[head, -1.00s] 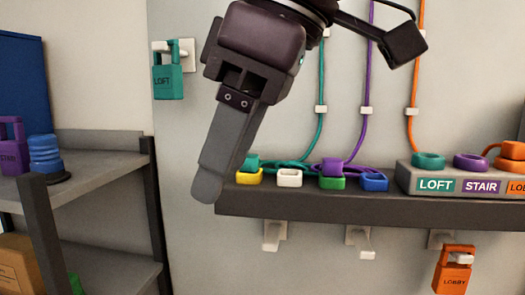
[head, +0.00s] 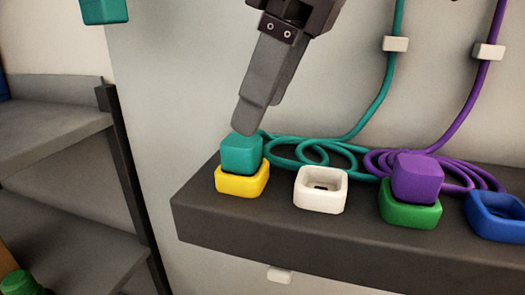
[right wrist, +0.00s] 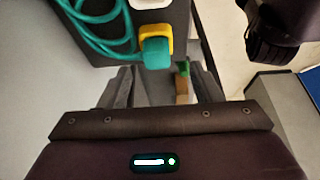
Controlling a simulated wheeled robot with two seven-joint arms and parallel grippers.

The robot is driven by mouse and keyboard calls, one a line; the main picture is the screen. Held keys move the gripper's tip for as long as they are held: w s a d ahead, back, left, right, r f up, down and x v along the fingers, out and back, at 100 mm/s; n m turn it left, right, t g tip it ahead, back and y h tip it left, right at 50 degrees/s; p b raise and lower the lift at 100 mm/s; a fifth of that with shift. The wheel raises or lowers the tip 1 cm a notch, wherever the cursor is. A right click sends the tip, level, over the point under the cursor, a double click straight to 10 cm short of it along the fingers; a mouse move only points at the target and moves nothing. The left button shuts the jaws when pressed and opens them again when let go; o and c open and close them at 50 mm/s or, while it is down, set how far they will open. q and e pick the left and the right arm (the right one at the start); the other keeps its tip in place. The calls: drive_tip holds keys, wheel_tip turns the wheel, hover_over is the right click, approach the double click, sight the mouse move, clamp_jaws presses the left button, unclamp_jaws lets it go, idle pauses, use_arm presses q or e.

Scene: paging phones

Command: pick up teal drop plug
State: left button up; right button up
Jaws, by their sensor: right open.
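The teal drop plug (head: 241,154) is a small block seated in a yellow socket (head: 242,183) at the left end of the dark shelf. Its teal cord (head: 312,152) lies coiled behind it. In the right wrist view the plug (right wrist: 156,52) shows just beyond the open fingers, roughly in line with the gap between them. My right gripper (head: 248,118) is open, with its fingertips close above the plug in the head view. I cannot tell whether they touch it. One finger hides the other there. My left gripper is not in view.
A white empty socket (head: 321,188) stands right of the yellow one. A purple plug (head: 418,178) sits in a green socket (head: 410,212), with an empty blue socket (head: 496,217) further right. The wall stands behind the cords. A grey rack (head: 60,160) is at left.

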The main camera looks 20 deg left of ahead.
sight(245, 139)
drive_tip(key=shift+w+x, duration=0.15)
drive_tip(key=shift+x, duration=1.25)
drive_tip(key=shift+w+x, duration=0.15)
drive_tip(key=shift+x, duration=1.25)
drive_tip(key=shift+a, duration=0.1)
drive_tip(key=shift+s, duration=0.1)
drive_tip(key=shift+c, duration=0.7)
drive_tip(key=c, duration=0.9)
drive_tip(key=shift+c, duration=0.2)
drive_tip(key=shift+r, duration=0.2)
